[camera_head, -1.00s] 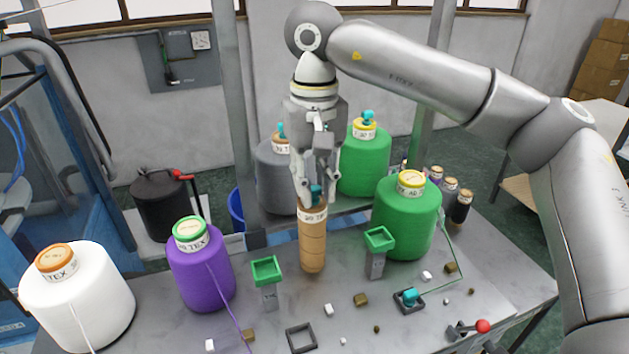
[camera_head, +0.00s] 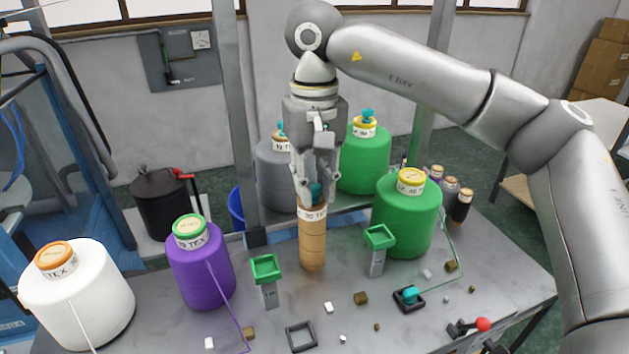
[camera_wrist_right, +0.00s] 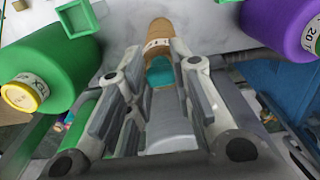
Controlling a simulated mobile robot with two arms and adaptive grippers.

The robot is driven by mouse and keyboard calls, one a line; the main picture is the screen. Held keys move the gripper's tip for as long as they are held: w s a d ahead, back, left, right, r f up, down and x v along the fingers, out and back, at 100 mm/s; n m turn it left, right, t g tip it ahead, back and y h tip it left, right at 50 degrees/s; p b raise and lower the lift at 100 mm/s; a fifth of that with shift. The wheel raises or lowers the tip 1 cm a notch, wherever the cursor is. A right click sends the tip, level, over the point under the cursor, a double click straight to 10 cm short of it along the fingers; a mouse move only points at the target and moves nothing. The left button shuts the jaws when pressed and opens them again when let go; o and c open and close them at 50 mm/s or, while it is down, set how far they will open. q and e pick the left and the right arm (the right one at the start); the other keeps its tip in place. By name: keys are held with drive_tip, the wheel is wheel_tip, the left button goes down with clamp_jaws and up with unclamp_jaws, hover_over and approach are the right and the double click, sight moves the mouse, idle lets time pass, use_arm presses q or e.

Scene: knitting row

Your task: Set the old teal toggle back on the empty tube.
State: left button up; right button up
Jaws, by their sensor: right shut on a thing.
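The tan tube (camera_head: 313,245), bare of yarn, stands upright in the middle of the table with a white label band near its top. A teal toggle (camera_head: 316,192) is at the tube's top end. My right gripper (camera_head: 316,186) points down over the tube and is shut on this toggle. In the right wrist view the toggle (camera_wrist_right: 160,72) shows between the fingers, against the labelled end of the tube (camera_wrist_right: 160,35). The fingers partly hide it, so I cannot tell how firmly it sits. Another teal toggle (camera_head: 410,294) lies in a dark square tray (camera_head: 402,307). My left gripper is not in view.
A purple cone (camera_head: 201,275) and a white cone (camera_head: 80,300) stand left; a green cone (camera_head: 408,225) stands right. Two green-topped posts (camera_head: 266,270) (camera_head: 379,238) flank the tube. An empty square frame (camera_head: 301,337), small blocks and a red-knobbed lever (camera_head: 470,328) lie in front.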

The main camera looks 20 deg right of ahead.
drive_tip(key=shift+f, duration=0.2)
drive_tip(key=o, duration=0.8)
drive_tip(key=shift+w, duration=0.1)
drive_tip(key=shift+c, duration=0.2)
drive_tip(key=shift+r, duration=0.15)
wheel_tip(320, 180, up, 12)
